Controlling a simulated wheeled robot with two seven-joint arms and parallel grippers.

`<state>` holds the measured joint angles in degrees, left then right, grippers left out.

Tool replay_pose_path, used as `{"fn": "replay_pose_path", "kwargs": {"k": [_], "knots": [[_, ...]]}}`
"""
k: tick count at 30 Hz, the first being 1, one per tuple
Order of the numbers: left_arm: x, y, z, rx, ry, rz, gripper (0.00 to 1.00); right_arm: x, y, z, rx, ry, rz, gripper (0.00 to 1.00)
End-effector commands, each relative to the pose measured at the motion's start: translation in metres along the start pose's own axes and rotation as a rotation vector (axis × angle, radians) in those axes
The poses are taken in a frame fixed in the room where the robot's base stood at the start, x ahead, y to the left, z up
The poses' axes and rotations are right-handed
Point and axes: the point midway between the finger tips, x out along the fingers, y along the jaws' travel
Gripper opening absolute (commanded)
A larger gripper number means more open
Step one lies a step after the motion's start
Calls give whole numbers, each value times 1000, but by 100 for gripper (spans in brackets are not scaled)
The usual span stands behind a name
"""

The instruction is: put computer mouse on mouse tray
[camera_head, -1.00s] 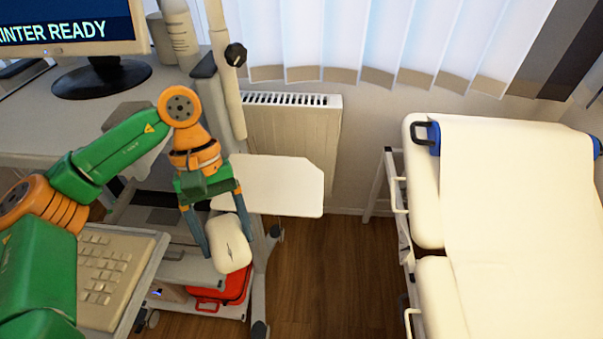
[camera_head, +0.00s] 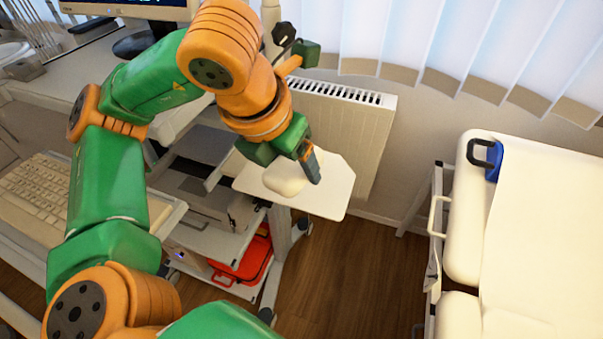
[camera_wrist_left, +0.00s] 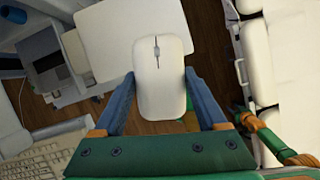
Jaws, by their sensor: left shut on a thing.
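The white computer mouse (camera_head: 284,181) is held between the fingers of my left gripper (camera_head: 300,168), which is shut on it. In the head view the mouse overlaps the left part of the white mouse tray (camera_head: 325,196); I cannot tell whether it touches. In the left wrist view the mouse (camera_wrist_left: 161,80) lies between the two blue-grey fingers of my left gripper (camera_wrist_left: 162,82). Its front half overlaps the tray (camera_wrist_left: 112,38), and its rear half shows over the floor. An orange and green arm part at the lower right of the wrist view seems to be my right arm; its jaws are unclear.
The keyboard (camera_head: 38,192) lies on a shelf at the left. A radiator (camera_head: 340,125) stands behind the tray. A red case (camera_head: 245,262) is on the cart's lower shelf. A padded couch (camera_head: 530,230) stands at the right, with open floor between.

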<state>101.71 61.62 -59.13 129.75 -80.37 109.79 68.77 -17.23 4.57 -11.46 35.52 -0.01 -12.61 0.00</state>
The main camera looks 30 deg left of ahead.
Motion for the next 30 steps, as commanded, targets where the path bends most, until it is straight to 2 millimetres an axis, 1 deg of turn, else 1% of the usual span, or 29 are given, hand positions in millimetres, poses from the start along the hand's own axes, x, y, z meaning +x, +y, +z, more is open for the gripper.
{"fn": "replay_pose_path", "kwargs": {"k": [1, 4, 5, 7, 8, 14, 16, 17, 18, 24, 27, 30], "knots": [[-2, 0, 1, -63, -3, 28, 16, 2, 0, 0, 0, 0, 0, 50], [-4, 3, 3, -174, 1, 71, 16, 2, 0, 0, 0, 0, 0, 50], [-3, 4, 4, -192, 3, 77, 16, 2, 0, 0, 0, 0, 0, 50], [6, 6, 12, -213, 10, 83, 16, 4, 0, 0, 0, 0, 0, 50], [13, 8, 17, -218, 12, 84, 16, 4, 0, 0, 0, 0, 0, 50], [67, 23, 64, -217, 19, 79, 16, 9, 0, 1, 0, 0, 0, 50], [91, 28, 72, -215, 19, 82, 16, 11, 0, 1, 0, 0, 0, 50], [98, 30, 74, -215, 18, 84, 16, 9, 0, 0, 0, 0, 0, 50], [105, 32, 79, -215, 16, 85, 16, 2, 0, 0, 0, 1, 0, 50], [137, 37, 89, -213, 11, 85, 16, -6, 0, -1, 0, 1, 0, 50], [154, 37, 82, -211, 12, 86, 16, -20, 0, -2, 0, 1, 0, 50], [165, 37, 78, -211, 7, 85, 16, -22, 0, -3, 0, 1, 0, 50]]}}
